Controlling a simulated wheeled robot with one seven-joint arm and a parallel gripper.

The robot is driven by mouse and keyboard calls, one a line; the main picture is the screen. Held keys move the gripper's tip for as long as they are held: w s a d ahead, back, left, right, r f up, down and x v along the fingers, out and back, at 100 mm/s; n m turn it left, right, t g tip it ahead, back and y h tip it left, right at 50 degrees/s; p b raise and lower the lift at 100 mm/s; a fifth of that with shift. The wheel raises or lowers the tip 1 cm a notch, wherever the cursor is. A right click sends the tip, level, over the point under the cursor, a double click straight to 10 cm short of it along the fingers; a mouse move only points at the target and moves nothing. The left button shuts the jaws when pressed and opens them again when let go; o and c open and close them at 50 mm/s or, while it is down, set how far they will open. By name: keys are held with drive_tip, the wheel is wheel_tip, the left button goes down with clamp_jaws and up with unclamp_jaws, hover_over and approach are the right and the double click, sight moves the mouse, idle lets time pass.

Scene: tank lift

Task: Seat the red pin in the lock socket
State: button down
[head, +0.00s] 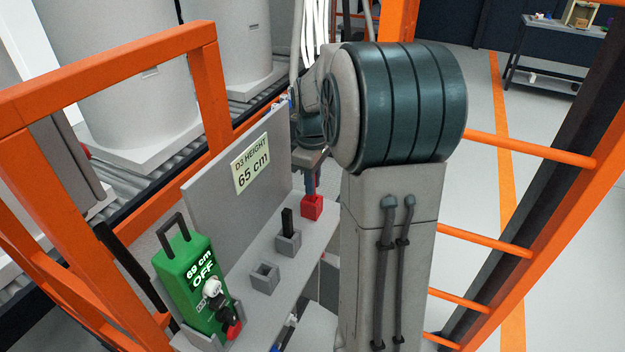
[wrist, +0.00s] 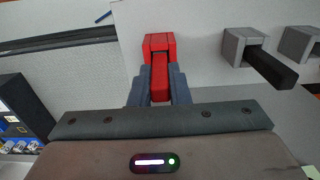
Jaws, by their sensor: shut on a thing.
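The red pin (wrist: 160,78) is between the two blue-grey fingers of my gripper (wrist: 159,88), which are shut on it. Its far end meets a red square socket block (wrist: 159,43); I cannot tell how deep it sits. In the head view my gripper (head: 312,182) points down over the red block (head: 312,207) on the grey shelf, and the pin is mostly hidden by the fingers. No readable label marks which holder is the lock socket. A grey socket (head: 289,244) with a black pin (head: 287,220) and an empty grey socket (head: 264,278) stand nearer on the shelf.
A green box (head: 188,285) reading "69 cm OFF" stands at the shelf's near end. A grey panel (head: 215,205) with a "D3 HEIGHT 65 cm" sign (head: 250,163) rises behind the sockets. Orange rails (head: 212,90) flank the shelf, and large pale tanks (head: 140,70) stand beyond.

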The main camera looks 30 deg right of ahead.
drive_tip(key=shift+f, duration=0.2)
drive_tip(key=c, duration=1.4)
unclamp_jaws()
drive_tip(key=shift+o, duration=0.2)
wheel_tip(320, 180, up, 12)
drive_tip(key=s+a+f+m+t, duration=0.1)
drive_tip(key=s+a+f+m, duration=0.3)
drive_tip(key=s+a, duration=0.3)
drive_tip(key=s+a+f+m+t, duration=0.1)
drive_tip(key=s+a+f+m, duration=0.2)
drive_tip(key=s, duration=0.8)
drive_tip(key=a+f+p, duration=0.1)
drive_tip(key=a+f, duration=0.1)
drive_tip(key=a, duration=0.2)
drive_tip(key=shift+s+f+m+t, duration=0.15)
drive_tip(key=shift+s+m+t, duration=0.1)
drive_tip(key=shift+m+t, duration=0.15)
drive_tip(key=shift+r, duration=0.4)
